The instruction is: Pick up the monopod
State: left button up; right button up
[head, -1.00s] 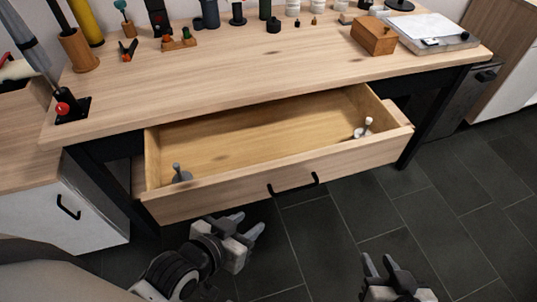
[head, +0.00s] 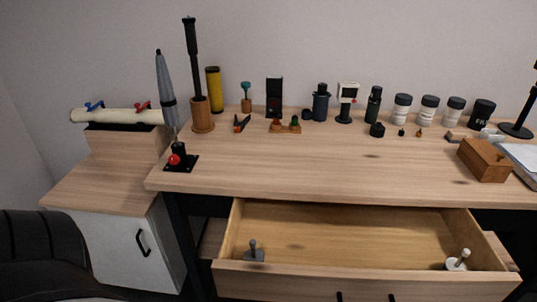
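A tall black pole, which looks like the monopod (head: 193,50), stands upright in a round wooden holder (head: 201,115) at the back left of the wooden table (head: 330,175). Its lower end is hidden inside the holder. Just left of it, a grey, folded, slim object (head: 166,92) leans slightly, its lower end near a black base with a red ball (head: 178,160). Neither gripper shows in the head view now, so nothing is seen touching the pole.
A yellow cylinder (head: 214,90) stands just right of the pole. Several bottles and small devices line the table's back. An open drawer (head: 350,232) juts out at the front. The table's front middle is clear.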

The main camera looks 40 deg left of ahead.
aim_at(189, 25)
jog(key=u, duration=1.75)
jog(key=k, duration=0.65)
jog(key=u, duration=1)
jog(key=i, duration=1.95)
jog(key=z, duration=0.6)
